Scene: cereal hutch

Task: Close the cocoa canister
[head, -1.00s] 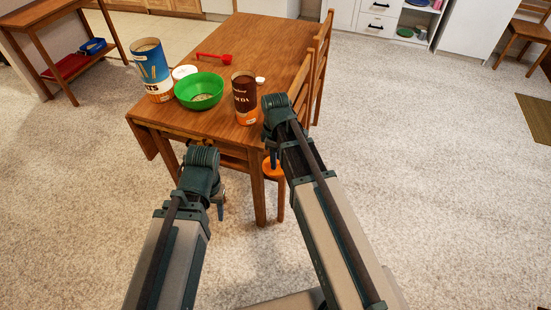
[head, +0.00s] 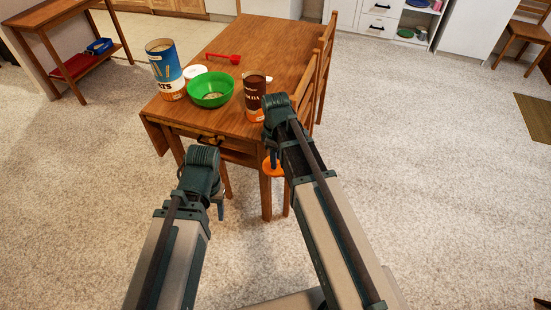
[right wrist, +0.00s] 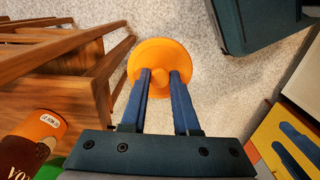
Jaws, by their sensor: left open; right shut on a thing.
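The cocoa canister (head: 255,105), brown with an orange base, stands upright on the table's near right corner. Its top has no lid on it; part of it shows at lower left in the right wrist view (right wrist: 42,128). My right gripper (right wrist: 160,76) is shut on the knob of a round orange lid (right wrist: 176,52). In the head view the lid (head: 273,170) hangs below the right wrist, beside the table's near right edge and lower than the tabletop. My left gripper (head: 220,208) is open and empty, in front of the table; its fingers are partly hidden.
On the wooden table (head: 262,50) stand a green bowl (head: 210,92), a blue oats canister (head: 166,70), a white lid (head: 194,71) and a red scoop (head: 224,58). Chairs (head: 318,75) line the right side.

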